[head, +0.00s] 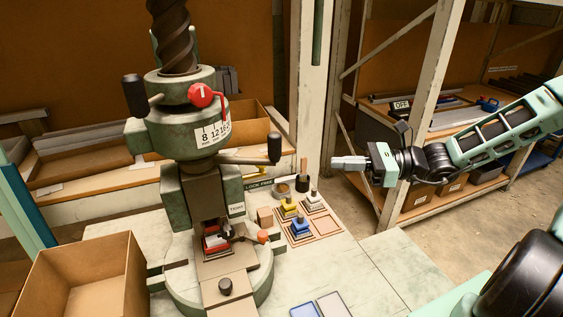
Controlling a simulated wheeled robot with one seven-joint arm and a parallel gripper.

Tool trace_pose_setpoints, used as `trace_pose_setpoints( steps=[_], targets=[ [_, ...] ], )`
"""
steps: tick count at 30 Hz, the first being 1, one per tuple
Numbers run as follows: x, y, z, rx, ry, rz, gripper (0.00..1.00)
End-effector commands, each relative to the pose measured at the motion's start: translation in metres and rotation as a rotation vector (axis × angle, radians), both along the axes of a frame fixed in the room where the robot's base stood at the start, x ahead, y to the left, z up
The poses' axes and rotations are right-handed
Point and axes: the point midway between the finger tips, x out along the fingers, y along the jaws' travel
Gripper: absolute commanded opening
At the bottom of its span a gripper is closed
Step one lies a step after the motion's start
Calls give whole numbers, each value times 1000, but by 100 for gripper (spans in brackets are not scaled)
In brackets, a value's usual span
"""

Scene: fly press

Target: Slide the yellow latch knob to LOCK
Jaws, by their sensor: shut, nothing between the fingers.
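The green fly press (190,130) stands at centre left with its screw on top. My gripper (335,163) is shut and empty. It is in the air to the right of the press, pointing left, clearly apart from the press and the label.
A red knob (201,95) and dark-ended handles (274,148) stick out from the press. Small dies, one yellow (288,207), stand on a tray (326,226) at its right. A cardboard box (90,285) is at front left. A white post (311,80) rises behind.

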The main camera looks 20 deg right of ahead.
Motion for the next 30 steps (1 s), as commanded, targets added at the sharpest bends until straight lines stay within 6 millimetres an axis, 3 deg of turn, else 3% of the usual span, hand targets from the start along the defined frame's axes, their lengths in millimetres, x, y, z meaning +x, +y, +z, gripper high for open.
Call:
trace_pose_setpoints(
  steps=[8, 21, 30],
  targets=[
    [7, 16, 1, 2, -1, 4, 0],
    [46, 94, -3, 2, 3, 7, 0],
    [62, 122, -5, 0, -1, 2, 0]
  ],
)
